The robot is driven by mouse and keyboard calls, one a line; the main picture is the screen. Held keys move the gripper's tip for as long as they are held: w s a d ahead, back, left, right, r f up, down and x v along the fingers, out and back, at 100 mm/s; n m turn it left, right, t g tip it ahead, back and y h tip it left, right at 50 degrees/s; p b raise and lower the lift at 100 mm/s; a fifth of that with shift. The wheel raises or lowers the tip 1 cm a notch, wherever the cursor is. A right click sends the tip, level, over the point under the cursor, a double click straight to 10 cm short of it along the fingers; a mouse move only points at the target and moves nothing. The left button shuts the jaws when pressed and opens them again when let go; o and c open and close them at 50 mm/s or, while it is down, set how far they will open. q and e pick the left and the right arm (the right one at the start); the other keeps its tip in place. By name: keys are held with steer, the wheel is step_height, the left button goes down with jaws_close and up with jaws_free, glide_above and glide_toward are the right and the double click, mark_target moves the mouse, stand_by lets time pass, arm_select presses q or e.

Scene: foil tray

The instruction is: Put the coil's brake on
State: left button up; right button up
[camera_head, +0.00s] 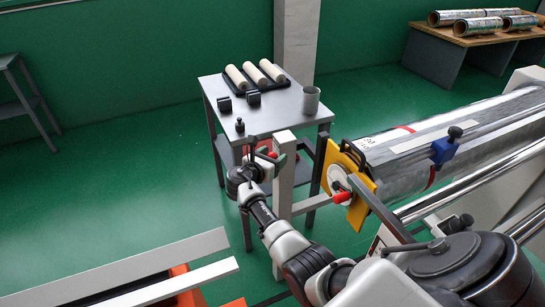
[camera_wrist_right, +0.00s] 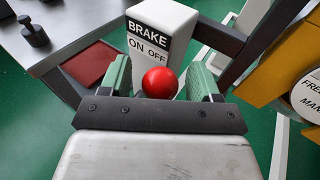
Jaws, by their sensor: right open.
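The foil coil (camera_head: 460,135) is a long silver roll at the right, with a yellow end plate (camera_head: 352,180). In front of it stands the brake's white post (camera_head: 284,180). In the right wrist view the post (camera_wrist_right: 178,28) reads BRAKE, ON on the left and OFF on the right. A red ball knob (camera_wrist_right: 159,82) shows below the word OFF; its lever is hidden. My right gripper (camera_wrist_right: 162,78) is open, with one green finger on each side of the knob; I cannot tell whether they touch it. My right gripper (camera_head: 266,156) is small and partly hidden in the head view.
A grey table (camera_head: 290,103) behind the post holds cream rolls (camera_head: 253,74), a grey cup (camera_head: 311,100) and small black weights. A red-gripped crank (camera_head: 342,197) sits at the yellow plate, close right of my arm. White rails (camera_head: 150,262) lie at lower left.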

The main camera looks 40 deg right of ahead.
steer(key=v, duration=1)
steer(key=shift+s+a+b, duration=0.2)
steer(key=shift+a+b, duration=0.15)
steer(key=shift+b, duration=0.1)
